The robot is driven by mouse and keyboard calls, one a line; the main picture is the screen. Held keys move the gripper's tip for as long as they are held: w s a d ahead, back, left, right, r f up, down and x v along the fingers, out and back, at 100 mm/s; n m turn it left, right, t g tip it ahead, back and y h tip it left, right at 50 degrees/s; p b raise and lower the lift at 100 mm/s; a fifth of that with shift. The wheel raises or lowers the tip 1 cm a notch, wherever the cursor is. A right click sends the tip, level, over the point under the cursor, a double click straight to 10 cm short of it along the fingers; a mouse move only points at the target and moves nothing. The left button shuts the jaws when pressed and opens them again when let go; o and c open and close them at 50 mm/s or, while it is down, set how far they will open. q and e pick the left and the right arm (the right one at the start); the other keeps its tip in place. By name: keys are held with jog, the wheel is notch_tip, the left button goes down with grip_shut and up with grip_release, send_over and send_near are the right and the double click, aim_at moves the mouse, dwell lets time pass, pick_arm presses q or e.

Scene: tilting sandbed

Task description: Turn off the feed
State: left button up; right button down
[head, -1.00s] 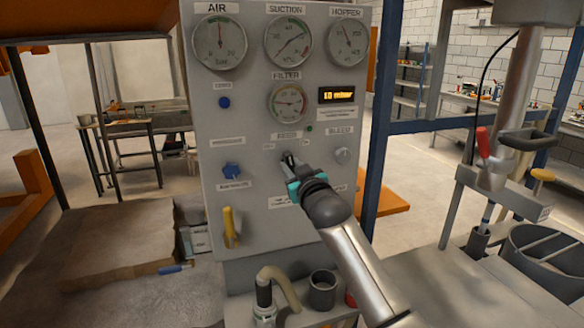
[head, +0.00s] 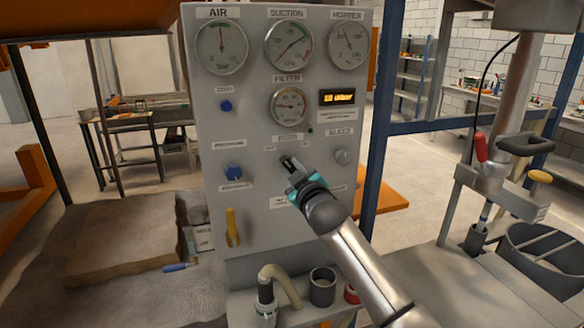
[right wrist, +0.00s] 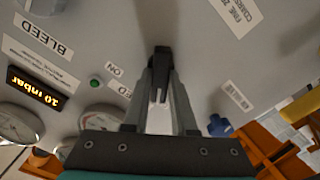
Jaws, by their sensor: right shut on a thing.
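The grey control panel (head: 262,190) stands in the middle of the head view. Its feed switch (right wrist: 161,60) is a small dark lever in the middle of the panel, below a label that seems to read FEED (head: 288,137). My right gripper (head: 288,163) reaches it from the lower right; its fingers are shut on the lever. In the right wrist view the fingers (right wrist: 160,88) close around the dark lever, and an ON label shows beside it. The lever's exact position is partly hidden by the fingers. My left gripper is not in view.
A green lamp (head: 309,130) sits just above the switch, with a bleed knob (head: 343,157) to its right. A blue knob (head: 233,172) and a yellow lever (head: 232,227) are to the left. A hose fitting (head: 265,290) and a dark cup (head: 322,288) stand below.

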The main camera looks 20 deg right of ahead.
jog(key=c, duration=0.7)
grip_release()
jog(key=shift+s, duration=0.1)
jog(key=s, duration=1.5)
jog(key=shift+d, duration=0.3)
